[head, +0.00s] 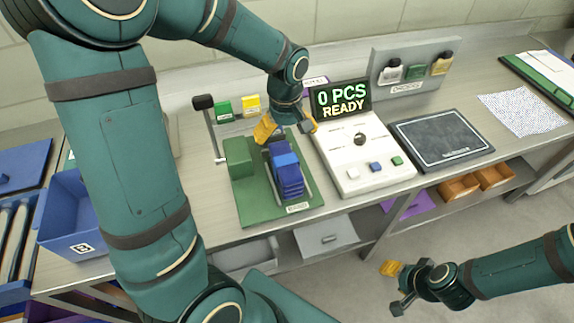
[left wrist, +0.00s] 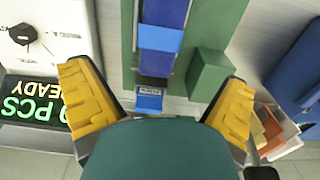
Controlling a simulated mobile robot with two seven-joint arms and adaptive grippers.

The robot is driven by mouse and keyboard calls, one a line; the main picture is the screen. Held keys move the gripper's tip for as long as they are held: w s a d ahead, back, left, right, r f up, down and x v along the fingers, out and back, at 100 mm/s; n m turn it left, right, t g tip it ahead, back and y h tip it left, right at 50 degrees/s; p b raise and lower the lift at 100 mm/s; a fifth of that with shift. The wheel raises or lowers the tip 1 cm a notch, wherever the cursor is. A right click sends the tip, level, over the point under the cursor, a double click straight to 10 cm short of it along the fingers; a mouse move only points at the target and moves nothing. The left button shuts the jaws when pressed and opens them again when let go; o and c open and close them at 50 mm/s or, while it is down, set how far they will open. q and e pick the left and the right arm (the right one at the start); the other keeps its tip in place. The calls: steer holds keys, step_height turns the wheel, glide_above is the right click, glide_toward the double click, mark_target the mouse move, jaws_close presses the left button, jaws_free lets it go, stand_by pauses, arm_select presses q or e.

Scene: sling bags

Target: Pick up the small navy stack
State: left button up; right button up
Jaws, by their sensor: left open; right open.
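The small navy stack (head: 290,182) sits in a green tray (head: 250,208) on the bench, with a brighter blue band across it. In the left wrist view the stack (left wrist: 163,62) lies ahead, between the lines of my fingers. My left gripper (head: 286,128) is open above the back end of the tray, its yellow fingers spread to either side and apart from the stack. The fingers also show in the left wrist view (left wrist: 157,80), with nothing between their pads. My right gripper (head: 390,288) is open and empty, low in front of the bench.
A green block (head: 238,157) stands in the tray left of the stack. A white console (head: 366,165) with a display reading "0 PCS READY" (head: 342,101) is close on the right. A dark pad (head: 441,140) lies beyond it. A blue bin (head: 72,215) stands at left.

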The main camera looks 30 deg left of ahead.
mark_target(286, 160)
arm_select(q)
step_height(286, 160, down, 12)
steer(key=shift+f+b, duration=0.25)
steer(key=shift+b, duration=0.45)
steer(key=c, duration=1.3)
